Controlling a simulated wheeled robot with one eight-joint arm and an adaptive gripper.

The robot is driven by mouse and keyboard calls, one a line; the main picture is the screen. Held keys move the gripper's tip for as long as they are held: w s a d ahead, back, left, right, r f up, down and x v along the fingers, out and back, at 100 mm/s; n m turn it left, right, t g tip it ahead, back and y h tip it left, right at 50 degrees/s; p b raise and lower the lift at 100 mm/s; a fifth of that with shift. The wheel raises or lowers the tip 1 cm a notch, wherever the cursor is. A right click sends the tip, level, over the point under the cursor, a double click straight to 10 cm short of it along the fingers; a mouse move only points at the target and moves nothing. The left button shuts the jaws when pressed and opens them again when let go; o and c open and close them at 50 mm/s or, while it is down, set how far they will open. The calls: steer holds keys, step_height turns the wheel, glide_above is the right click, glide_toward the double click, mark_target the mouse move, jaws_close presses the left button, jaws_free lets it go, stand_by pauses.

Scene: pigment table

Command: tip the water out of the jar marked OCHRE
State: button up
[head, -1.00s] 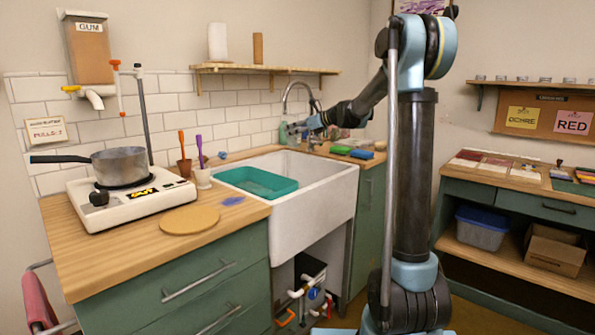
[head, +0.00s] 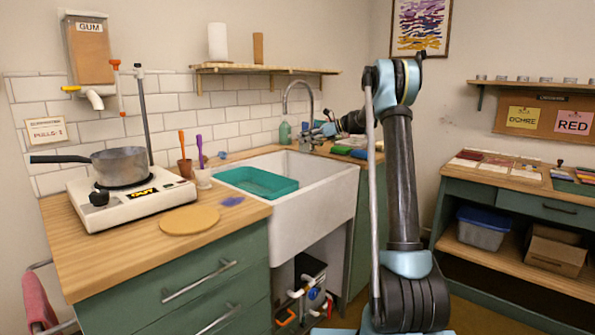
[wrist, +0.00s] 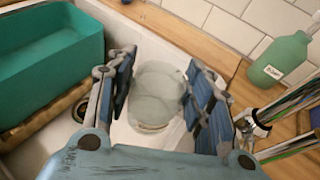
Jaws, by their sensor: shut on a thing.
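My gripper (head: 322,130) is at the back right corner of the sink in the head view, near the tap. In the wrist view my gripper (wrist: 160,98) is shut on a clear glass jar (wrist: 153,98), with a finger on either side. The white sink shows behind the jar. No marking on the jar is readable, so I cannot tell if it is the OCHRE one. I cannot tell its water level or its exact tilt. The jar is not distinguishable in the head view.
The white sink (head: 312,222) holds a teal tub (head: 257,187) at its left. A curved tap (head: 300,84) and a green bottle (head: 285,133) stand behind it, the bottle also at right in the wrist view (wrist: 281,58). A yellow OCHRE card (head: 525,118) hangs at right.

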steer(key=shift+w+d+f+n+g, duration=0.4)
steer(key=shift+w+d+f+g, duration=0.1)
steer(key=shift+w+d+f, duration=0.3)
steer(key=shift+s, duration=0.1)
steer(key=shift+s+a+f+n+t, duration=0.2)
steer(key=shift+s+n, duration=0.1)
steer(key=shift+s, duration=0.15)
steer(key=shift+s+a+f+n+t, duration=0.1)
steer(key=shift+s+f+n+t, duration=0.1)
steer(key=shift+s+n, duration=0.15)
step_height(320, 180, down, 7)
steer(key=s+n+t+h, duration=0.1)
steer(key=s, duration=0.1)
steer(key=s+a+r+n+t+h+p, duration=0.1)
steer(key=s+a+n+t+h+p, duration=0.1)
steer(key=s+n+t, duration=0.3)
steer(key=a+n+t, duration=0.1)
steer(key=n, duration=0.2)
steer(key=shift+s+r+t+p, duration=0.3)
steer(key=shift+r, duration=0.1)
steer(key=shift+s+n+t+p, duration=0.2)
steer(key=shift+n+t+p, duration=0.25)
steer(key=shift+n, duration=0.3)
